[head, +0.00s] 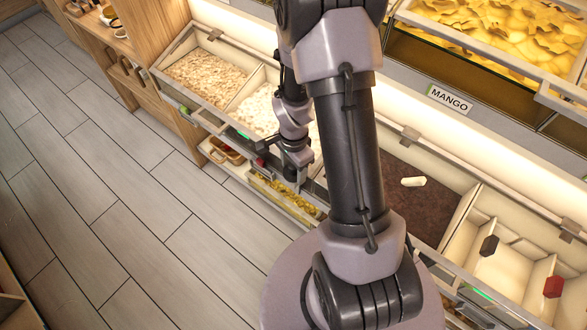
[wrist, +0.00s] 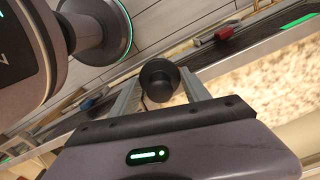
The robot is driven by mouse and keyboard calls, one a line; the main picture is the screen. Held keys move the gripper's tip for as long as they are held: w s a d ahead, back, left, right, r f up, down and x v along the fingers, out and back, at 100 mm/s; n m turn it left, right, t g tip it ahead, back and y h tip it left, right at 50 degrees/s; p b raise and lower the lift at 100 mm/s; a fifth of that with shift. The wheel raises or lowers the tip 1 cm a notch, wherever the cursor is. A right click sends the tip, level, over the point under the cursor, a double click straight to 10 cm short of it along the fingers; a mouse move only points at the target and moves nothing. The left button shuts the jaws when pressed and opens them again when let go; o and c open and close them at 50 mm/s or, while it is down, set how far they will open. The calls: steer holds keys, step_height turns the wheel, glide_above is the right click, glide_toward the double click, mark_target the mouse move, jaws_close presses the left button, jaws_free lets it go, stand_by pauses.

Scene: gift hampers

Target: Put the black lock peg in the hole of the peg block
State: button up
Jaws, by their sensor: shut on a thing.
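My gripper (wrist: 160,92) is shut on the black lock peg (wrist: 158,78), whose round dark head shows between the two grey fingers in the wrist view. In the head view my gripper (head: 293,172) hangs in front of the bins, near their front rail, and is partly hidden by my arm. The peg cannot be made out clearly in the head view. I cannot make out the peg block or its hole in either view.
A small red piece (wrist: 228,32) and a blue piece (wrist: 92,101) lie along the rail in the wrist view. Open bins (head: 203,77) of dry food line the back. White compartments at right hold a dark piece (head: 488,246) and a red piece (head: 552,287). The floor at left is clear.

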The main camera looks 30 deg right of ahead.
step_height(320, 180, up, 10)
steer(key=p, duration=0.3)
steer(key=shift+f, duration=0.1)
steer(key=w+a+r+n+b, duration=0.2)
steer(key=w+a+n, duration=0.3)
steer(key=a+n, duration=0.5)
steer(key=n, duration=0.7)
steer(key=shift+a+r, duration=0.3)
steer(key=shift+a, duration=0.1)
